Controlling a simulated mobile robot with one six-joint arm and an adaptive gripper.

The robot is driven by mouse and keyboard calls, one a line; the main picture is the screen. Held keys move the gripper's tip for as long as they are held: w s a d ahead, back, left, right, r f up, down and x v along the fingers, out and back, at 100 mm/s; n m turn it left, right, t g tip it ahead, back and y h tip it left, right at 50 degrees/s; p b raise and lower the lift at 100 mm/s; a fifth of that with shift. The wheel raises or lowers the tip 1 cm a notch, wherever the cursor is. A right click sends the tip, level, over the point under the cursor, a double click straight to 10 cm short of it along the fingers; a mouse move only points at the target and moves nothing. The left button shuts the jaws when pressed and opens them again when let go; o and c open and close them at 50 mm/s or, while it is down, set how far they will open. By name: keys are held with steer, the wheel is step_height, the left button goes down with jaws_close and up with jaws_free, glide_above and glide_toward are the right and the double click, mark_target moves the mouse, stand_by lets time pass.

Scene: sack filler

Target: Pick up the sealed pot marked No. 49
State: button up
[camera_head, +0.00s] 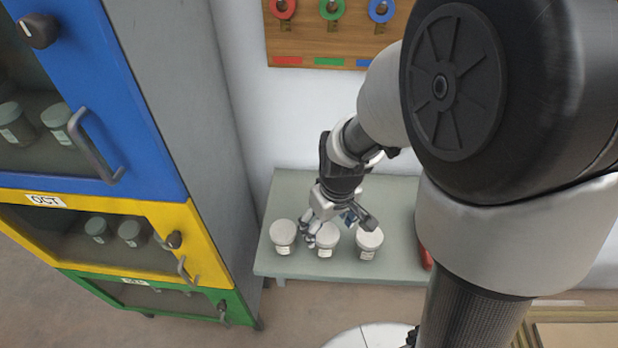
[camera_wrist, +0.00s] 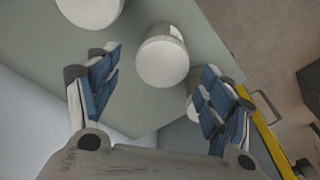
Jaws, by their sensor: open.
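Three white-lidded pots stand in a row on the grey-green bench: a left pot (camera_head: 283,233), a middle pot (camera_head: 326,236) and a right pot (camera_head: 369,241). Each has a small label, but no number can be read, so I cannot tell which is No. 49. My gripper (camera_head: 335,222) is open and empty, close above the middle pot. In the wrist view the middle pot (camera_wrist: 162,62) shows between and slightly beyond the blue-padded fingers of my gripper (camera_wrist: 160,68). The left pot (camera_wrist: 192,108) is partly hidden by one finger; the right pot (camera_wrist: 90,8) is cut by the frame edge.
The bench (camera_head: 290,190) is clear behind the pots. A cabinet with blue, yellow (camera_head: 203,250) and green doors stands to the left, with more pots inside. A key board (camera_head: 330,50) hangs on the wall. A red object (camera_head: 425,259) is partly hidden behind my arm.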

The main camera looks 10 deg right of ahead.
step_height(320, 180, down, 3)
steer(key=shift+w+r+b, duration=0.15)
steer(key=shift+r+b, duration=0.05)
steer(key=shift+b, duration=0.1)
step_height(320, 180, down, 5)
steer(key=b, duration=0.2)
steer(key=shift+w+a+f+b, duration=0.1)
steer(key=shift+a+f+b, duration=0.05)
steer(key=shift+b, duration=0.15)
steer(key=shift+c, duration=0.6)
steer(key=c, duration=1.1)
